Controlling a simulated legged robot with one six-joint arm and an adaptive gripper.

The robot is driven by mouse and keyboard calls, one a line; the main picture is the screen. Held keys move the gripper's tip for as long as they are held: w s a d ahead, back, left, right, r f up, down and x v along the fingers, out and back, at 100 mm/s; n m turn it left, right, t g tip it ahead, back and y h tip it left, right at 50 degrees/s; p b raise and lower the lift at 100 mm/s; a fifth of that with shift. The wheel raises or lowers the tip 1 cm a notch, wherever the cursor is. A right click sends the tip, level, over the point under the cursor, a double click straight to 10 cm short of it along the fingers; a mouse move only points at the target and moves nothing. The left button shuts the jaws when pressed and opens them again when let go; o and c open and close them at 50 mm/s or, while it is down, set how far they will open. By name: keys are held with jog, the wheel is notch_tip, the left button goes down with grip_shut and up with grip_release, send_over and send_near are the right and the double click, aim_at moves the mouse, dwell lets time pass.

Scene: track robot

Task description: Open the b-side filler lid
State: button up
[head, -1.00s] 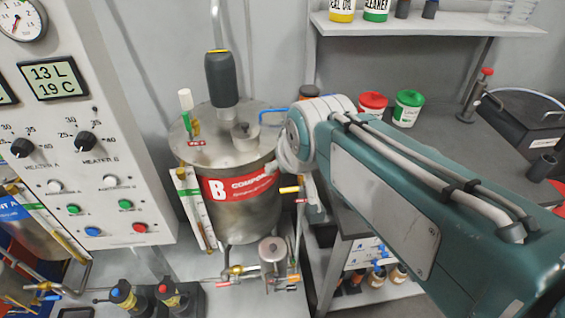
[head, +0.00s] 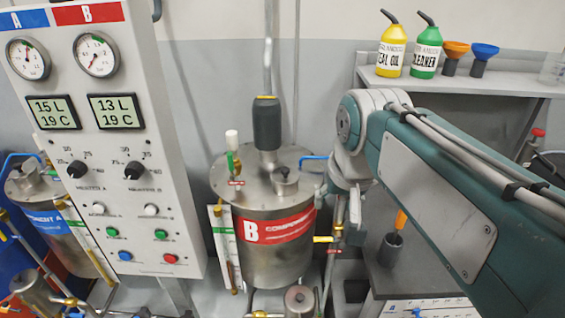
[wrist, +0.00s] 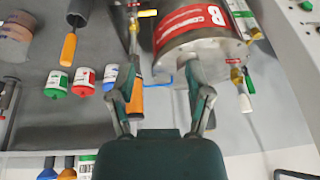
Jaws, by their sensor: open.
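The B-side tank (head: 275,262) is a steel drum with a red "B" label, standing in the middle of the head view. On its round top cover (head: 232,182) sits a small steel filler lid with a knob (head: 285,181), which looks shut. In the wrist view the tank (wrist: 200,45) appears upside down at the upper middle; I cannot make out the filler lid there. My gripper (wrist: 155,72) is open and empty, its two fingers spread, the right one overlapping the tank's edge. In the head view my wrist is just right of the tank; my fingertips are not clear.
A dark grey cylinder with a pipe (head: 267,125) and a white-topped green valve (head: 232,150) rise from the tank cover. A blue bent handle (head: 313,158) is at its right edge. The control panel (head: 110,180) stands left; a bottle shelf (head: 440,90) is behind right.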

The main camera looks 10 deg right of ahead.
jog(key=w+a+r+m+g, duration=0.2)
jog(key=w+r, duration=0.1)
jog(key=w, duration=1)
jog(key=m+g, duration=0.2)
send_over(285, 169)
notch_tip(285, 169, down, 4)
notch_tip(285, 169, down, 11)
jog(key=shift+r, duration=0.15)
jog(key=shift+w, duration=0.1)
grip_shut()
